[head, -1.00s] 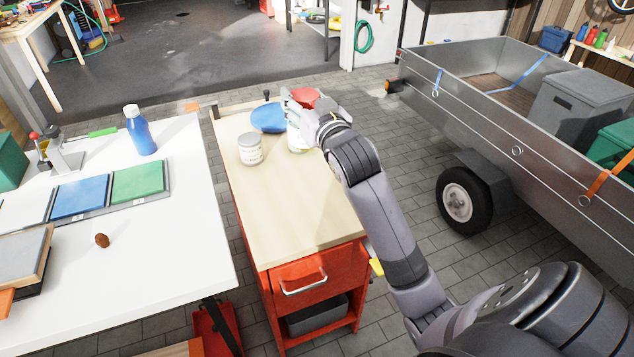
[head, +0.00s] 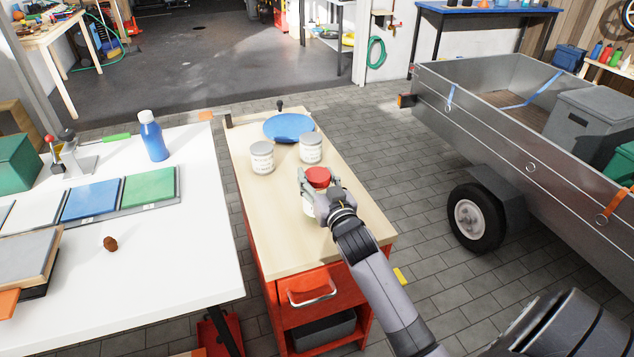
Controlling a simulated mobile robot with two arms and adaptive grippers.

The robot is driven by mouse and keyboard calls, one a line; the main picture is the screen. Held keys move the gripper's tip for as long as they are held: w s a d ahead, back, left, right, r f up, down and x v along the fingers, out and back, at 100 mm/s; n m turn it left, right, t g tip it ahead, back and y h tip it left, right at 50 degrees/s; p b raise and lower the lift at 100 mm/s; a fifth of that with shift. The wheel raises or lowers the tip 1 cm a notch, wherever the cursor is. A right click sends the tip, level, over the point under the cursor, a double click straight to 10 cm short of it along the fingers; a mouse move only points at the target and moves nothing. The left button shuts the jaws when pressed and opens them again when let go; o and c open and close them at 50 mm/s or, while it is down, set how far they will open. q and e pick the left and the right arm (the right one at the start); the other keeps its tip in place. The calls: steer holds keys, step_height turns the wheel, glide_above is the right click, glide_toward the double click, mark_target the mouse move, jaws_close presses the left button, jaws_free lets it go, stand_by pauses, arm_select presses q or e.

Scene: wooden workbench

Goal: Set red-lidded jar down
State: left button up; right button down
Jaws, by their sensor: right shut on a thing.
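The red-lidded jar (head: 318,176) is at the right side of the wooden bench top (head: 275,235) in the head view. Its lid and a strip of its pale side show; the rest is hidden by my gripper. My right gripper (head: 311,190) is shut on the jar, reaching it from the front right. The jar looks upright. I cannot tell whether its base touches the wood. My left gripper is not in view.
Two grey-lidded jars (head: 262,158) and (head: 311,148) stand behind it, with a blue disc (head: 288,127) farther back. The front of the wooden top is clear. A white table (head: 170,250) is on the left, a metal trailer (head: 530,150) on the right.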

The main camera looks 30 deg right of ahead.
steer(key=shift+f, duration=0.4)
steer(key=c, duration=1.2)
jaws_free()
steer(key=shift+f, duration=0.15)
steer(key=o, duration=0.5)
steer(key=shift+c, duration=0.2)
steer(key=shift+s+a, duration=0.1)
steer(key=shift+s, duration=0.05)
steer(key=v, duration=1.1)
steer(key=shift+s+b, duration=0.3)
steer(key=shift+s, duration=0.05)
